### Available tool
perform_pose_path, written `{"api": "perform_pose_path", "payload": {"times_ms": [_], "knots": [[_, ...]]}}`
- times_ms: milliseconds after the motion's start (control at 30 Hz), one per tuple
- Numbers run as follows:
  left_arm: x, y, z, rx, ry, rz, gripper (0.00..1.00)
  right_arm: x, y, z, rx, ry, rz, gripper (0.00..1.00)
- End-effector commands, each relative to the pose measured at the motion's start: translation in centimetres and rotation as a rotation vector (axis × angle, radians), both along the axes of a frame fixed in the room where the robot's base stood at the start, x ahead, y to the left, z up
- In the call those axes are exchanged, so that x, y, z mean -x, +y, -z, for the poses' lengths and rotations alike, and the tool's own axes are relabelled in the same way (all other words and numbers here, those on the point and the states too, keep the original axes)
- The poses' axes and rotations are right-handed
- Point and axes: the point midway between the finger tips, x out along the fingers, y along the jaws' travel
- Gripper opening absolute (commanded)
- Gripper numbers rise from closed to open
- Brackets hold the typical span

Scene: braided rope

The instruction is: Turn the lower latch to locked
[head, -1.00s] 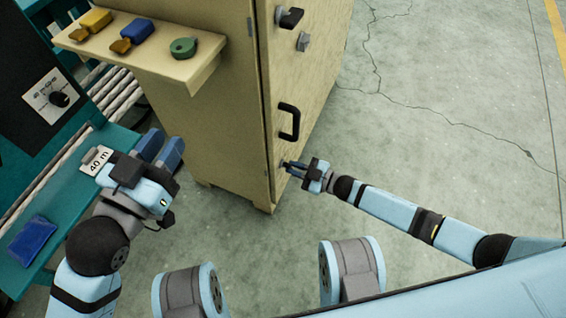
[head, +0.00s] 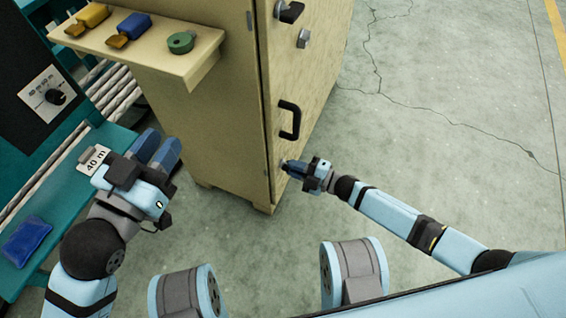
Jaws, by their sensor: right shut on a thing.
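The beige cabinet door (head: 312,75) stands right of the cabinet's corner. My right gripper (head: 287,165) is at the lower part of this door, below the black handle (head: 290,120). It is shut on the lower latch, which its fingers hide almost wholly, so I cannot tell the latch's angle. A black-levered upper latch (head: 290,12) sits near the top of the door, with a grey knob-like fitting (head: 304,38) below it. My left gripper (head: 160,147) is open and empty, in front of the cabinet's left side and beside the teal bench.
A beige shelf (head: 190,75) juts from the cabinet's side, holding a yellow item, a blue item and a green ring (head: 181,42). The floor at right is clear.

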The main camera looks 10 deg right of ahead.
Motion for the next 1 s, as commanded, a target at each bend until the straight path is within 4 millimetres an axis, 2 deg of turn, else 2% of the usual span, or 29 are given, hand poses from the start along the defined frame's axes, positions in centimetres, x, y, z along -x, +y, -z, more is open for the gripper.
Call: {"api": "perform_pose_path", "payload": {"times_ms": [200, 467, 767, 900, 933, 1000], "knots": [[-0.03, -0.06, 0.22, -0.001, 0.003, 0.0, 0.28, -0.01, 0.07, -0.05, 0.006, -0.014, -0.001, 0.0], [-0.01, -0.07, 0.25, -0.001, 0.003, 0.0, 0.28, 0.01, 0.11, -0.06, 0.174, -0.266, -0.001, 0.0], [0.0, -0.06, 0.26, 0.0, 0.004, 0.0, 0.28, -0.02, 0.07, -0.07, 0.193, -0.293, -0.001, 0.0], [0.01, -0.06, 0.27, -0.001, 0.003, 0.0, 0.28, 0.0, 0.09, -0.03, 0.261, -0.392, -0.001, 0.0], [0.01, -0.06, 0.26, -0.001, 0.003, 0.0, 0.28, 0.0, 0.08, -0.05, 0.27, -0.406, -0.001, 0.15], [0.0, -0.05, 0.27, -0.001, 0.003, 0.0, 0.28, -0.02, 0.06, -0.03, 0.268, -0.401, -0.001, 0.28]]}}
